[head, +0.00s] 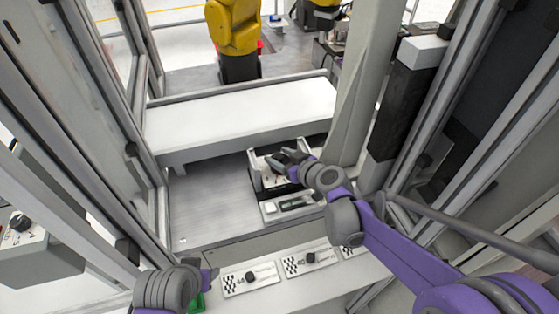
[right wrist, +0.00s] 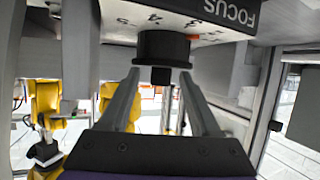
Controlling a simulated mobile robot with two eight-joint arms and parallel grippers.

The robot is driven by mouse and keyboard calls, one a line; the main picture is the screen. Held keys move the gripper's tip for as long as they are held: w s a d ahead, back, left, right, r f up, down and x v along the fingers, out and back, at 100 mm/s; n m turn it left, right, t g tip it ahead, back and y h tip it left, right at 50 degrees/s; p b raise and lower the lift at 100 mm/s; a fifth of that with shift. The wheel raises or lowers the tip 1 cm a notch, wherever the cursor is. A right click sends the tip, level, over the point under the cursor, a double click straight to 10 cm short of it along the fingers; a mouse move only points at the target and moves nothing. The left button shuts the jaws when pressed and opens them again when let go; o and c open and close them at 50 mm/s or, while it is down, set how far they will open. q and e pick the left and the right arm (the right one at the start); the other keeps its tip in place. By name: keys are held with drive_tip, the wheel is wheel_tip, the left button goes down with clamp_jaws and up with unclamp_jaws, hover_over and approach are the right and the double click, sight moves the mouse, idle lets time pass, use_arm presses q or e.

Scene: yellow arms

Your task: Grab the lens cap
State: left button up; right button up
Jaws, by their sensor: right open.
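A round black cap-like part (right wrist: 163,46) sits on the face of a pale panel marked FOCUS (right wrist: 200,20) in the right wrist view. A smaller black block juts from it towards my gripper. I take this black part for the lens cap. My right gripper (right wrist: 160,78) is open, with its fingertips on either side of the small block; I cannot tell whether they touch it. In the head view my right gripper (head: 287,158) is over a small panel box (head: 256,184) on the grey deck and hides part of it. My left gripper (head: 209,276) is at the lower left, its jaws unclear.
A long white block (head: 235,120) lies behind the box. A grey post (head: 362,80) stands close right of my right gripper. Labelled plates with black knobs (head: 250,277) line the front ledge. A yellow robot arm (head: 233,30) stands at the back. The deck left of the box is clear.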

drive_tip(key=shift+w+a+f, duration=0.1)
drive_tip(key=shift+w+a, duration=0.05)
clamp_jaws()
idle(0.4)
